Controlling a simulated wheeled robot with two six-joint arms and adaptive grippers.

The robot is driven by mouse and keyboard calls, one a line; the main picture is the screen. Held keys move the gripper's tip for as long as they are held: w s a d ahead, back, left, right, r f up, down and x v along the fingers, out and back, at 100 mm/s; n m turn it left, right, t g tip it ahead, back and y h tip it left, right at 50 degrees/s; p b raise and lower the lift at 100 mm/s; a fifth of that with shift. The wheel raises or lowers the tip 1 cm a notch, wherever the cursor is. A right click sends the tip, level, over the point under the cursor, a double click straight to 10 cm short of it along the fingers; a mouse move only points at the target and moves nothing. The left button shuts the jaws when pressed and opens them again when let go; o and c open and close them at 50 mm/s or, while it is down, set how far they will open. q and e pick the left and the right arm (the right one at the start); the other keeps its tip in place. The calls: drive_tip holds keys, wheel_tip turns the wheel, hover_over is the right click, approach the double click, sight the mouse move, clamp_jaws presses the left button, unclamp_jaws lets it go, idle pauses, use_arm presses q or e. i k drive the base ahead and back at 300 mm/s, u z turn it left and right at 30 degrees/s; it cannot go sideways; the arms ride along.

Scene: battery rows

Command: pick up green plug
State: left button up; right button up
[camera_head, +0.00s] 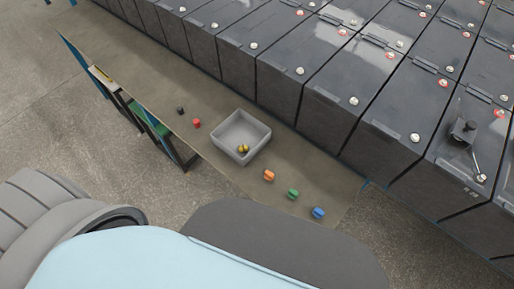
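The green plug (293,194) lies on the table (345,190) near its right end, between an orange plug (269,175) on its left and a blue plug (319,213) on its right. It stands apart from both. Neither of my grippers can be made out in the head view, so I cannot see whether they are open or shut.
A grey square bin (262,137) holds a yellow plug (243,149). A red plug (196,123) and a black plug (180,110) lie left of it. Rows of large dark batteries (325,105) stand behind the table. The table's left stretch is mostly clear.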

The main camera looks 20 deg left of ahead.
sight(292, 194)
drive_tip(key=z, duration=0.75)
drive_tip(key=k, duration=0.4)
drive_tip(key=u, duration=0.65)
drive_tip(key=i, duration=0.3)
drive_tip(key=u, duration=0.2)
drive_tip(key=k, duration=1)
drive_tip(key=z, duration=1.4)
